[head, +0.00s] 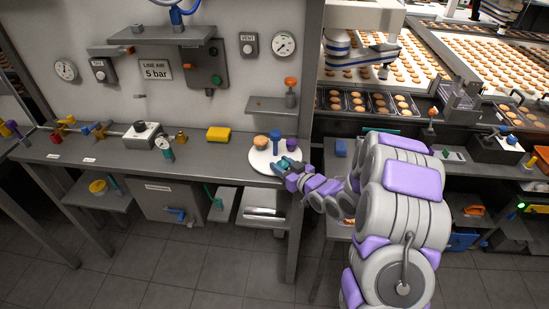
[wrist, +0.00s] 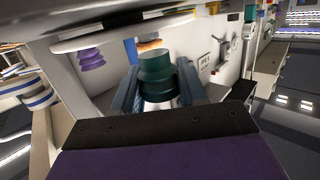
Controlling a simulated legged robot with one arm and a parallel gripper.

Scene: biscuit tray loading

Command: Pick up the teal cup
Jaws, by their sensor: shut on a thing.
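The teal cup (wrist: 157,70) is upright in the wrist view, between the two dark fingers of my gripper (wrist: 158,90). The gripper is shut on it, one finger on each side, and hides part of its lower body. In the head view my gripper (head: 287,166) is over the front right of a round white plate (head: 262,168) on the grey bench, and the cup is a small teal patch there. I cannot tell whether the cup still touches the plate.
A tan-topped item (head: 261,140), a blue item (head: 275,141) and a purple cup (head: 292,145) stand close behind the gripper. A yellow block (head: 218,134) lies left of the plate. A small shelf (head: 272,104) juts from the wall above. The bench post is just right.

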